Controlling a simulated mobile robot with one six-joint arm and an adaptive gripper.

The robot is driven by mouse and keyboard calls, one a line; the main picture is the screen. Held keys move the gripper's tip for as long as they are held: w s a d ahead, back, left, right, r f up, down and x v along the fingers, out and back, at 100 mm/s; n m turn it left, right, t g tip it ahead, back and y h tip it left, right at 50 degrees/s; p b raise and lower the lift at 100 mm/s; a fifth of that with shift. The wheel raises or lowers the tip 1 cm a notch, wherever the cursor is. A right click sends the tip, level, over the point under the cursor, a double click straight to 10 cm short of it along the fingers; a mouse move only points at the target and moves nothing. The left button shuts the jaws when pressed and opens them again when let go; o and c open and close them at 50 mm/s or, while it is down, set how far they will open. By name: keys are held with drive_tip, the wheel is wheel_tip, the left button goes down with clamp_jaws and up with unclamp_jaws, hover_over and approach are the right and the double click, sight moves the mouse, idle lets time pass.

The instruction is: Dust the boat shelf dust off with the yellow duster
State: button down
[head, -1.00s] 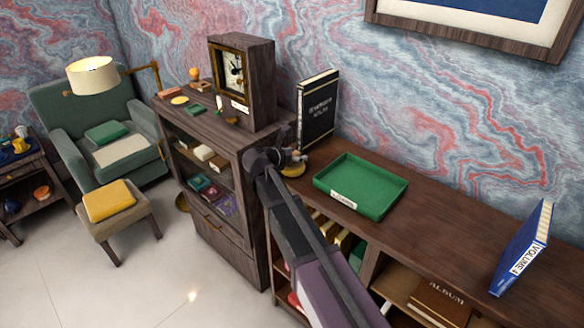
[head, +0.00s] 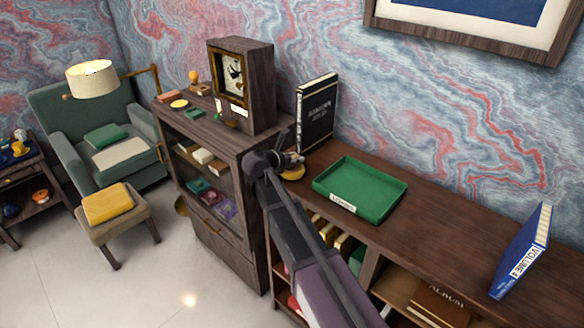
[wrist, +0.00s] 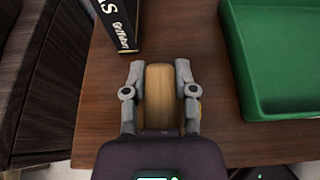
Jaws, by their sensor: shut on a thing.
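My gripper (head: 290,160) is over the left end of the long brown shelf top, between the black book and the green tray. In the wrist view, its two fingers (wrist: 160,70) are shut on a tan, wood-like handle. A little yellow (wrist: 199,110) shows beside the right finger, and a yellow part (head: 292,173) shows under the gripper in the head view. I take this to be the yellow duster; most of it is hidden by the gripper. I cannot make out the boat or any dust in these views.
A green tray (head: 346,208) stands just right of the gripper. A black book (head: 317,112) stands upright behind it. A darker cabinet (head: 245,145) with a clock (head: 254,85) is at left. A blue book (head: 522,250) stands far right; the shelf top between is clear.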

sight(295, 155)
drive_tip(key=shift+r, duration=0.15)
wheel_tip(295, 155, up, 2)
drive_tip(key=shift+r+p, duration=0.1)
drive_tip(key=shift+p, duration=1.1)
drive_tip(key=shift+r+p, duration=0.75)
drive_tip(key=shift+p, duration=0.1)
drive_tip(key=s, duration=1.6)
drive_tip(key=shift+a+r+p, duration=0.15)
drive_tip(key=shift+r+p, duration=0.3)
drive_tip(key=shift+f, duration=0.1)
wheel_tip(295, 155, down, 2)
drive_tip(key=shift+f+b, duration=0.1)
drive_tip(key=shift+b, duration=1.05)
drive_tip(key=shift+s, duration=0.15)
